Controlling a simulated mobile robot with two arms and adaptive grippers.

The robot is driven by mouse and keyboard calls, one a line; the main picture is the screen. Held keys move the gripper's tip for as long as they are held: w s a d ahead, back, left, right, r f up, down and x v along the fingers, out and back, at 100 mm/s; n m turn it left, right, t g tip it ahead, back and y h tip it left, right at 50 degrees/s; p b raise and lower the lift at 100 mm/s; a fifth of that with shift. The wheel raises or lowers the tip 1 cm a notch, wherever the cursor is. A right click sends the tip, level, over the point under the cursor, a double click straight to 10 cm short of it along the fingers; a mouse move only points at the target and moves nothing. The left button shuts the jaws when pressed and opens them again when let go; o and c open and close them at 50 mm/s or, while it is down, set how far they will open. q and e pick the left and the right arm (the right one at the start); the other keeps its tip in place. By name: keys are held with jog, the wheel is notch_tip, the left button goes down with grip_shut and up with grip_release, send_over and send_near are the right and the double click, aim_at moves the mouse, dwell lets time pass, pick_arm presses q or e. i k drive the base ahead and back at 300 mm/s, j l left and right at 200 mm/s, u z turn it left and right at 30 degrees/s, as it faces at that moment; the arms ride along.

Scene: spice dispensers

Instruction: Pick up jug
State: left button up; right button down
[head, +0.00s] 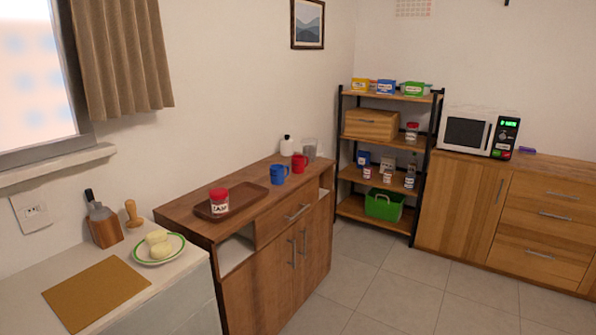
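A grey, see-through vessel (309,149), which looks like the jug, stands upright at the far end of the brown wooden cabinet's top (240,222), close to the wall. It is small in the view, and I cannot make out a handle or spout. A red mug (299,163) stands in front of it and a white bottle (287,146) to its left. Neither of my grippers shows in the head view.
A blue mug (278,174) and a brown tray (246,194) with a red-lidded jar (219,201) share the cabinet top. A white counter (130,322) with a plate (181,248) is nearer, left. Tiled floor (375,285) is clear right of the cabinet.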

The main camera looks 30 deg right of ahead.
aim_at(309, 145)
jog(key=i+l, duration=0.45)
jog(key=l, duration=0.15)
jog(key=i+l, duration=0.45)
jog(key=l, duration=0.15)
